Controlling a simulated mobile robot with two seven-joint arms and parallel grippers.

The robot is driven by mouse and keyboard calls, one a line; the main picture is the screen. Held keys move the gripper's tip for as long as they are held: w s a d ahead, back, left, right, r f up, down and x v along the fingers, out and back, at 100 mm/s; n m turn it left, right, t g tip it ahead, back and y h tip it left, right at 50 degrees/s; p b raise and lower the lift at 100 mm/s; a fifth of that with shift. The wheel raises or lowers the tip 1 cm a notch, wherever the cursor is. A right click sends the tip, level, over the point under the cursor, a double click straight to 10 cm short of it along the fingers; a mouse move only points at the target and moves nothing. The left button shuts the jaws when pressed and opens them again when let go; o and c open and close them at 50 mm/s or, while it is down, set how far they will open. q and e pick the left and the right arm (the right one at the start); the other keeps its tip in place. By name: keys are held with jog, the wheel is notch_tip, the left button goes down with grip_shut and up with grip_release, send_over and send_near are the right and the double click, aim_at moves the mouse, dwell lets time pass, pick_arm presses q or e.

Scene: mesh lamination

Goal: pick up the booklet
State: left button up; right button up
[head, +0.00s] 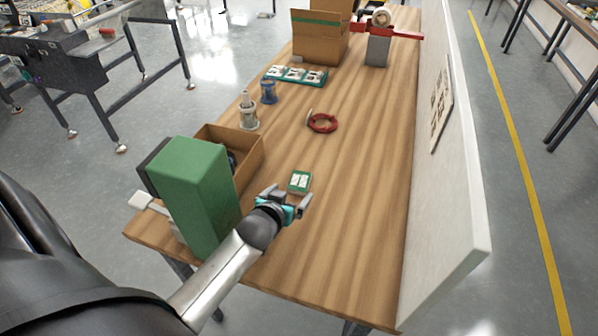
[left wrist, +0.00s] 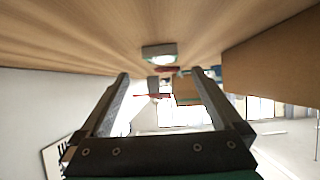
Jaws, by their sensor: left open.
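The booklet (head: 299,181) is a small green and white item lying on the wooden table, toward its near end. It also shows in the left wrist view (left wrist: 159,52), ahead of the fingers and roughly centred between them. My left gripper (head: 287,195) is open and empty, low over the table just on the near side of the booklet. Its two fingers also show in the left wrist view (left wrist: 160,74), spread apart. I cannot tell whether it touches the booklet. My right gripper is not in view.
A green machine (head: 194,190) and an open cardboard box (head: 247,160) stand left of the gripper. A red ring (head: 322,123) lies beyond the booklet. Spools (head: 268,92) and a tray (head: 296,75) are farther back. A white panel (head: 447,190) borders the right edge. Table right of the booklet is clear.

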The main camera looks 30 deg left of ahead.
aim_at(299, 182)
pick_arm(q)
jog(key=shift+w+a+f, duration=0.15)
jog(key=shift+w+a, duration=0.05)
jog(key=shift+w, duration=0.2)
jog(key=shift+b+x, duration=0.45)
jog(key=shift+x, duration=0.35)
jog(key=shift+w+f, duration=0.2)
jog(key=shift+w, duration=0.1)
jog(key=shift+b+x, duration=0.8)
jog(key=shift+x, duration=1.3)
jog(key=shift+a, duration=0.1)
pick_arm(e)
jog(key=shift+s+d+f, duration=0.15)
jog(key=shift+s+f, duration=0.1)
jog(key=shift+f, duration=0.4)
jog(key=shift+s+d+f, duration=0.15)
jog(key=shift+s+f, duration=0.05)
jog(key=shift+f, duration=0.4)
pick_arm(q)
jog(key=c, duration=1.4)
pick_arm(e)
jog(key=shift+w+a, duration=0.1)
pick_arm(q)
jog(key=shift+r, duration=0.15)
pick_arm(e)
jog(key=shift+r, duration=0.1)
